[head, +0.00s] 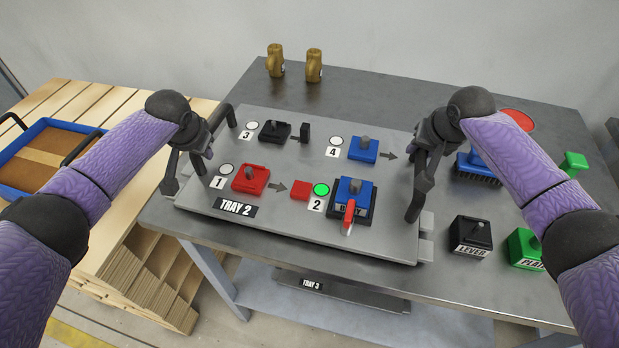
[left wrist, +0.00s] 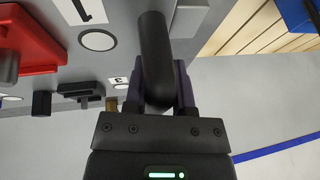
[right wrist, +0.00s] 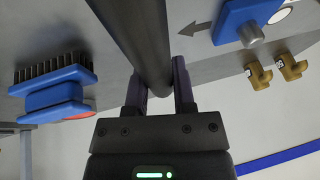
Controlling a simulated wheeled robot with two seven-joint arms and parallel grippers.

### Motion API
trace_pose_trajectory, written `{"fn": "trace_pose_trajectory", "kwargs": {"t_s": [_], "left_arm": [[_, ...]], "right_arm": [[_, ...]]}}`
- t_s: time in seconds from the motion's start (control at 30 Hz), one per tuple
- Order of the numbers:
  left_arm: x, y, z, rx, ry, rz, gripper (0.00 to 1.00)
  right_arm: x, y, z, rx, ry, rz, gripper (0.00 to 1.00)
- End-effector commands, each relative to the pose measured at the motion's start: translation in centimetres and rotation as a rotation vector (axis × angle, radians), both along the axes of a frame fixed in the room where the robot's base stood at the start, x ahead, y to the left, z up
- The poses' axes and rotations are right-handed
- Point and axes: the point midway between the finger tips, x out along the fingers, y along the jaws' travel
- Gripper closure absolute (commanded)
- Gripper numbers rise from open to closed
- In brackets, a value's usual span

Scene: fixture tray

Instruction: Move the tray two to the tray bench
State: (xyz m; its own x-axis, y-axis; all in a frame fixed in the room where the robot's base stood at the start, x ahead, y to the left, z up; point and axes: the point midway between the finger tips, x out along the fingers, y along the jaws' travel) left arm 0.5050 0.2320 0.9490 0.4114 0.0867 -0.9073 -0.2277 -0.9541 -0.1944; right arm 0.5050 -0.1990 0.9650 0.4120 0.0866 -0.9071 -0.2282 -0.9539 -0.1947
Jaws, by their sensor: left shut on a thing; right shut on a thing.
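Tray two is a flat grey board (head: 285,238) marked "TRAY 2", with black bar handles at its left and right ends. It bears red, black and blue fixtures and a lit green lamp (head: 321,190). My left gripper (head: 203,152) is shut on the left handle, a black bar that also shows in the left wrist view (left wrist: 155,50). My right gripper (head: 428,150) is shut on the right handle, which shows in the right wrist view (right wrist: 140,40). The tray looks roughly level over the dark metal table (head: 375,92); I cannot tell whether it touches it.
A wooden slatted bench (head: 95,105) at the left bears a blue-rimmed tray (head: 28,132). Two brass pieces (head: 275,60) stand behind tray two. A blue brush (head: 475,168), black block (head: 470,240) and green block (head: 523,248) stand to its right. A "TRAY 3" board (head: 340,295) lies below.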

Motion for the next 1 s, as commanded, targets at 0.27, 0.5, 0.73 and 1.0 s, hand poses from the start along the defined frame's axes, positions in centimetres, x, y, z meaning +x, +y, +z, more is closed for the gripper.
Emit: {"fn": "trace_pose_trajectory", "kwargs": {"t_s": [0.27,0.5,0.73,1.0], "left_arm": [[0.0,0.1,-1.4,0.002,0.005,0.002,0.43],[0.0,0.0,-1.4,0.001,0.005,0.001,0.33],[-0.7,-0.1,0.4,0.0,0.003,-0.002,0.33],[-3.7,-0.7,7.1,0.002,0.0,0.0,0.33]], "right_arm": [[0.0,-0.1,-1.4,-0.002,0.004,-0.003,0.43],[0.0,0.0,-1.4,0.0,0.004,-0.001,0.33],[0.0,0.0,-1.4,0.0,0.004,-0.001,0.33],[0.0,0.0,-1.4,0.0,0.004,-0.001,0.33]]}}
